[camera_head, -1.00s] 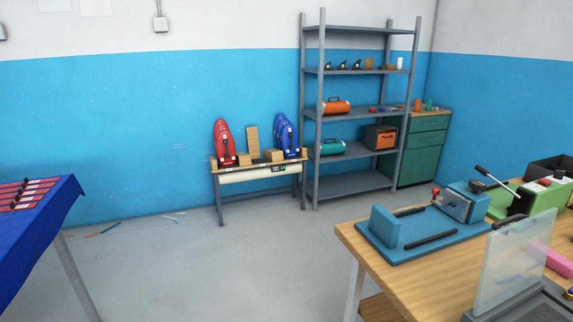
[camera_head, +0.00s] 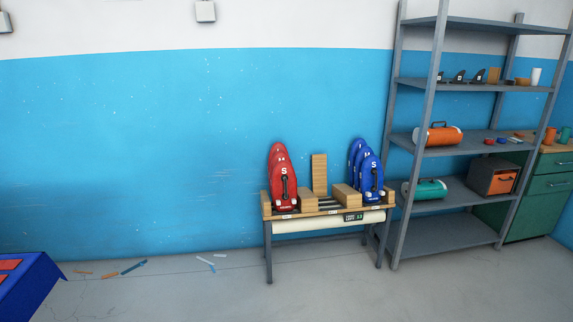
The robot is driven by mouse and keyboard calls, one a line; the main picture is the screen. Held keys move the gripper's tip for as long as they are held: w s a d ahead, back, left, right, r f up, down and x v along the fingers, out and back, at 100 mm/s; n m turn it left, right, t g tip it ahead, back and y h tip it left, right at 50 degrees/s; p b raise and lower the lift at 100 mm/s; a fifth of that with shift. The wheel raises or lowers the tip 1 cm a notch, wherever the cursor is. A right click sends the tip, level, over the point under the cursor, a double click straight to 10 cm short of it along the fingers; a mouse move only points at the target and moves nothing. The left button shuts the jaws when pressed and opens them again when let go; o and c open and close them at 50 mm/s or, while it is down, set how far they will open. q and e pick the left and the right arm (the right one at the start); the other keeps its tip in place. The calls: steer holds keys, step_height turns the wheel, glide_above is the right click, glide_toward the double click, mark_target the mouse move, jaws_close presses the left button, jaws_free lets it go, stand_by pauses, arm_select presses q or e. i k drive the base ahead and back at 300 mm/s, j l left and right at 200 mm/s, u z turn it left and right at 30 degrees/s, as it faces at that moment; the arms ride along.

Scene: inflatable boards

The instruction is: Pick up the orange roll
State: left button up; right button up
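The orange roll (camera_head: 442,136) lies on its side on a middle shelf of the grey metal shelving unit (camera_head: 428,80) at the right. It has a dark carry handle on top and a pale end facing left. A teal roll (camera_head: 429,189) of similar shape lies on the shelf below. Neither of my grippers is in the picture.
A small wooden-topped stand (camera_head: 327,210) with red boards (camera_head: 282,178) and blue boards (camera_head: 369,170) stands left of the shelves. A table with a blue cloth (camera_head: 32,285) is at lower left. Small strips lie on the floor. The floor in front is clear.

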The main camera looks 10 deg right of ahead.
mark_target(443, 135)
steer(key=i+l+z, duration=0.2)
steer(key=i+z, duration=0.15)
steer(key=i, duration=0.25)
steer(key=i+z, duration=0.35)
steer(key=i, duration=0.25)
steer(key=i+z, duration=0.35)
steer(key=i, duration=0.3)
steer(key=i+j+z, duration=0.35)
steer(key=i, duration=0.2)
